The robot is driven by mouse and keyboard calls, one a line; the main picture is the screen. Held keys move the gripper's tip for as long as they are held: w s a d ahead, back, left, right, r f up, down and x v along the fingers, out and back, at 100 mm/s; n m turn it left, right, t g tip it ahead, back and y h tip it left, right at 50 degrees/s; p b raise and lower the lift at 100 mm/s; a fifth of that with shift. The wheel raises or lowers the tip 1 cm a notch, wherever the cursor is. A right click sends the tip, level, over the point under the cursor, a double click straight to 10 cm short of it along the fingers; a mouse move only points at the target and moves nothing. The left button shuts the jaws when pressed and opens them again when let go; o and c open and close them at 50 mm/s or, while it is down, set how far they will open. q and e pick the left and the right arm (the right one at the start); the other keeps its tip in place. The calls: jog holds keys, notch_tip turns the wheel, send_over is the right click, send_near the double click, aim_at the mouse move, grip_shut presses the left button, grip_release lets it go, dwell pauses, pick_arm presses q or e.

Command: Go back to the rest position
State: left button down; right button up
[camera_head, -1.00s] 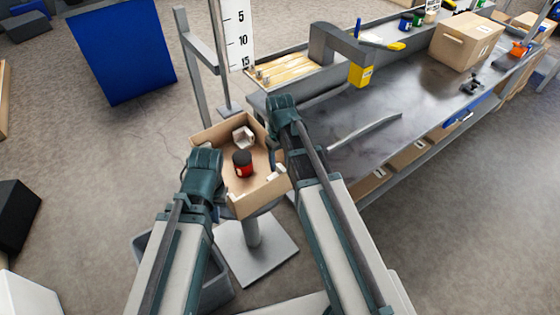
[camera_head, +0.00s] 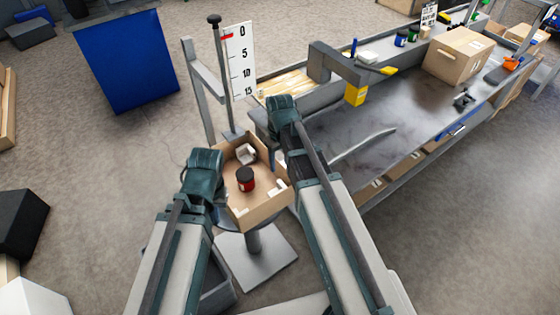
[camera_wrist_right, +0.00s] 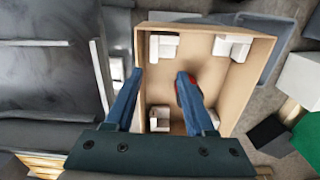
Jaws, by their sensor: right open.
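My left gripper (camera_head: 217,193) is at the left side of an open cardboard box (camera_head: 262,208); its fingers are mostly hidden, so I cannot tell its opening. My right gripper (camera_head: 270,150) is at the box's right side.
The box sits on a grey pedestal (camera_head: 270,270) and holds white corner blocks. A grey workbench (camera_head: 330,140) is to the right, with a closed carton (camera_head: 460,54). A height scale (camera_head: 240,62) stands behind the box. A blue panel (camera_head: 122,60) stands at the back left.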

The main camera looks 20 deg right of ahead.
jog(key=s+a+r+p, duration=0.2)
jog(key=s+a, duration=0.3)
jog(key=s, duration=0.2)
jog(key=s+a+r+h+p, duration=0.1)
jog(key=s+a+r+p, duration=0.2)
jog(key=s+a, duration=0.2)
jog(key=shift+s+a+r, duration=0.25)
jog(key=shift+s+r, duration=0.05)
jog(key=shift+s, duration=0.85)
